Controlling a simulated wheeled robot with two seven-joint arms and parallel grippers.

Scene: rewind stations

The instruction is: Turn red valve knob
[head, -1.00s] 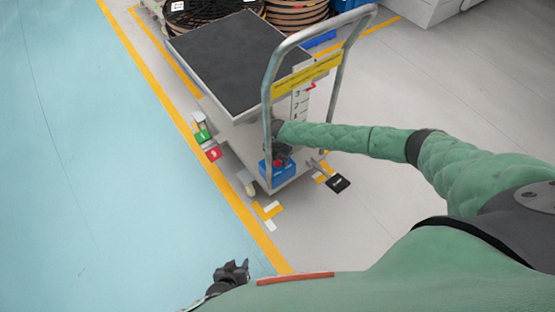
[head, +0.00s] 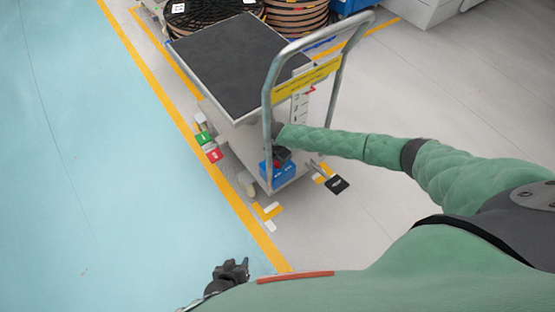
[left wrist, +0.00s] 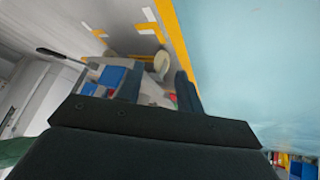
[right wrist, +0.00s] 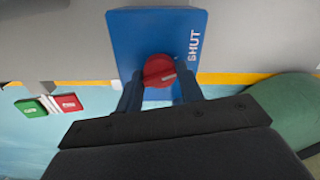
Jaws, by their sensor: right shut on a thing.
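The red valve knob (right wrist: 159,70) is round with a light mark. It sits on a blue box (right wrist: 130,35) lettered SHUT, and the mark points toward the lettering side. My right gripper (right wrist: 158,88) has a finger on each side of the knob and is shut on it. In the head view the blue box (head: 265,171) is low on the cart's handle end, with my right gripper (head: 282,156) over it, mostly covering the knob. My left gripper (head: 236,268) is empty near the bottom edge; its fingers (left wrist: 158,88) stand apart in the left wrist view.
The cart (head: 225,60) has a dark top and a metal push handle (head: 268,80). A scale panel (head: 300,105) with a red pointer is behind the handle. Green and red tags (head: 213,154) and a black pedal (head: 337,185) are near the floor. The blue floor at left is clear.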

